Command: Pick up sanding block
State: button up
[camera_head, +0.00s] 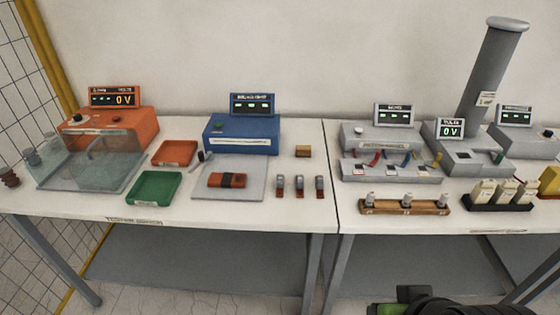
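A small tan-brown block (303,151), which looks like the sanding block, lies on the left white table, right of the blue meter unit. A larger orange-and-dark block (227,180) lies on a grey plate in front of that unit; I cannot tell for sure which of the two is the sanding block. My gripper (412,296) shows only in part, as black and green parts at the bottom edge, in front of the right table and well away from both blocks. Its fingers cannot be made out.
The grey plate (205,190), three small upright pieces (299,187), a green tray (153,188), an orange tray (174,153) and the blue unit (241,136) crowd the left table (290,215). The right table holds a wooden rack (404,207) and grey instruments. The small block has bare tabletop around it.

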aim_at(302, 152)
jog(key=i+j+u, duration=0.15)
jog(key=i+j, duration=0.15)
jog(key=i+j+u, duration=0.15)
jog(key=i+j, duration=0.15)
jog(key=i, duration=0.15)
jog(key=i+j+u, duration=0.2)
jog(key=i, duration=0.2)
